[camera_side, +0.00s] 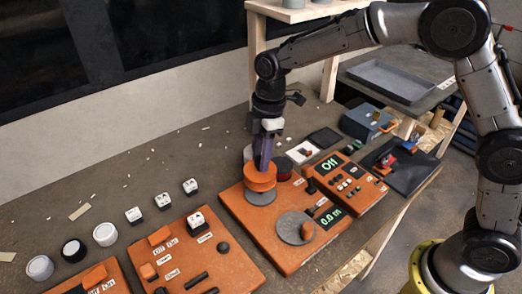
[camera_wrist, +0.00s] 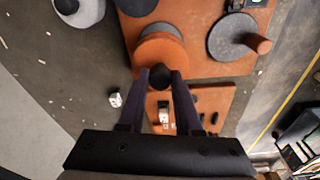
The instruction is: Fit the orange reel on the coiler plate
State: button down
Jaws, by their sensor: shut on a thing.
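The orange reel (camera_side: 260,178) is held in my gripper (camera_side: 262,165), whose purple fingers point down onto it. In the wrist view the reel (camera_wrist: 163,52) sits at the ends of the two fingers (camera_wrist: 161,76), with a dark round part between them. The reel is roughly level, over a grey round plate (camera_side: 261,197) on the orange coiler base (camera_side: 252,222). I cannot tell whether the reel touches this plate or hangs just above it. The reel hides the plate's middle.
A second grey disc (camera_side: 295,229) with an orange handle (camera_side: 307,230) is on the same base, beside a green-lit display (camera_side: 330,217). Dark and pale cylinders stand behind the reel. An orange control panel (camera_side: 345,182) is to the right; another orange panel (camera_side: 225,270) is in front.

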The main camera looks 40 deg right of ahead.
jog(key=shift+f, duration=2.2)
jog(key=shift+f, duration=0.15)
jog(key=c, duration=0.5)
grip_release()
